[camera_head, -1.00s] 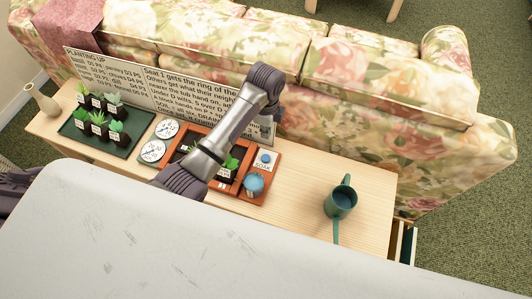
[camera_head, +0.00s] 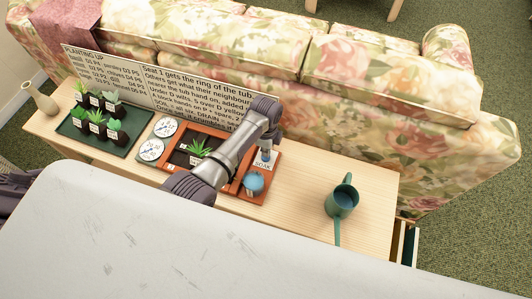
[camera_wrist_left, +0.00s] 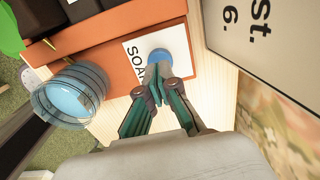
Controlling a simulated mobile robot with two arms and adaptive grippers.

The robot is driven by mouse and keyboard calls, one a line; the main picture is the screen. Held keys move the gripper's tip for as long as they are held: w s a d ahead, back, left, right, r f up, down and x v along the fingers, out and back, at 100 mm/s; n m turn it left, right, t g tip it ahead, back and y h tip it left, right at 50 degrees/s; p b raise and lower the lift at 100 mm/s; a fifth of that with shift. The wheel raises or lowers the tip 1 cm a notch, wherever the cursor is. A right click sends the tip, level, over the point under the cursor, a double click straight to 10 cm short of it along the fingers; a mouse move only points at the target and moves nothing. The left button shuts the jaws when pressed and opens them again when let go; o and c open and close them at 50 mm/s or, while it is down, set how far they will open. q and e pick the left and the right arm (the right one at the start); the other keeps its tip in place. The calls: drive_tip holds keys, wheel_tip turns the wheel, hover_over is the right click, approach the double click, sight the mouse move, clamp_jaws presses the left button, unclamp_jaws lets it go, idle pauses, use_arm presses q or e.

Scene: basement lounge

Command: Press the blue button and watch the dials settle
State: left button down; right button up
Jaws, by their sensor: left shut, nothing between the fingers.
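The blue button (camera_wrist_left: 160,55) sits on a white card lettered SOAK, at the right end of the orange tray (camera_head: 230,192). My left gripper (camera_wrist_left: 157,80) is shut and empty, pointing down. In the left wrist view its fingertips overlap the button's near edge; I cannot tell whether they touch it. In the head view the gripper (camera_head: 265,153) is over the card and hides most of the button. Two round white dials, an upper one (camera_head: 165,127) and a lower one (camera_head: 152,150), stand left of the tray. Their readings are too small to tell. My right gripper is not in view.
A lettered board (camera_head: 120,83) stands behind the tray. A green tray (camera_head: 72,134) of potted plants is at left. A teal watering can (camera_head: 342,200) stands right, with bare wood between.

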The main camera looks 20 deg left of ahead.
sight(265, 158)
use_arm(q)
drive_tip(key=shift+f, duration=0.85)
drive_tip(key=shift+f, duration=0.1)
drive_tip(key=shift+f+b, duration=0.3)
drive_tip(key=shift+f, duration=0.05)
drive_tip(key=shift+s+f, duration=0.1)
drive_tip(key=shift+f, duration=0.25)
drive_tip(key=shift+s, duration=0.15)
drive_tip(key=shift+f, duration=0.2)
drive_tip(key=r+p, duration=0.5)
drive_tip(key=shift+w+r+p, duration=0.3)
drive_tip(key=shift+r+p, duration=0.1)
wheel_tip(265, 158, up, 9)
